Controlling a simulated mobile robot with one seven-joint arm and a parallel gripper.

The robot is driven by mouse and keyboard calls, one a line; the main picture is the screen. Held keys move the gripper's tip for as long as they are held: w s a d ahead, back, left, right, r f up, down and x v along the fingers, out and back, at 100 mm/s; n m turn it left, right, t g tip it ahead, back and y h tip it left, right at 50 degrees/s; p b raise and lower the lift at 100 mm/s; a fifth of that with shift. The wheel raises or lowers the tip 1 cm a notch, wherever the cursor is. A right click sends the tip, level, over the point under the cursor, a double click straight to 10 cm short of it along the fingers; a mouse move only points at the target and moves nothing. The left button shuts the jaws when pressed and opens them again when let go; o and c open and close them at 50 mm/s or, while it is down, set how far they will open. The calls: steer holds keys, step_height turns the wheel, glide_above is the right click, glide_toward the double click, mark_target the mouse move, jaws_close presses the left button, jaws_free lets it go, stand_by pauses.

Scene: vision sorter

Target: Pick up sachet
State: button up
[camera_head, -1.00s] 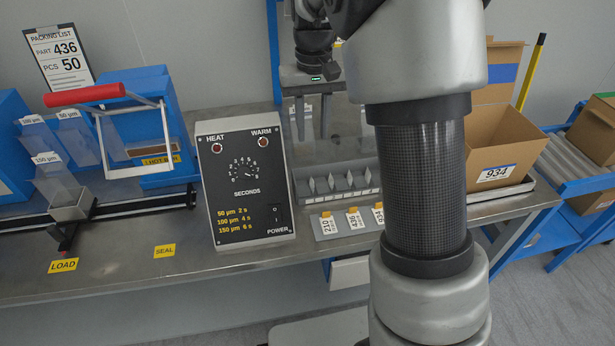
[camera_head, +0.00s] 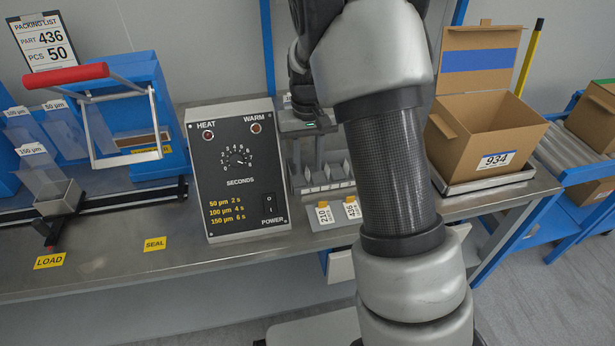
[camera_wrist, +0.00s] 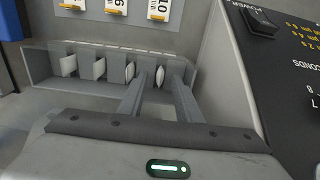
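Small pale sachets stand upright in a grey slotted rack (camera_head: 330,187) beside the control box; the rack also shows in the wrist view (camera_wrist: 45,70). One sachet (camera_wrist: 160,76) is nearest the control box end, with another sachet (camera_wrist: 130,72) in the slot beside it. My gripper (camera_wrist: 160,74) points down at the rack, its two fingers apart. In the wrist view the end sachet appears between the fingertips, with gaps on both sides; contact is not visible. In the head view my gripper (camera_head: 307,168) is partly hidden by my arm, which also covers the rack's right end.
The control box (camera_head: 238,170) stands close left of my gripper. Number tags (camera_head: 324,215) lie in front of the rack. An open carton marked 934 (camera_head: 490,140) stands right. The sealer with a red handle (camera_head: 65,76) is at left.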

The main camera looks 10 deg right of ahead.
steer(key=shift+f, duration=0.35)
jaws_close()
steer(key=shift+r, duration=0.1)
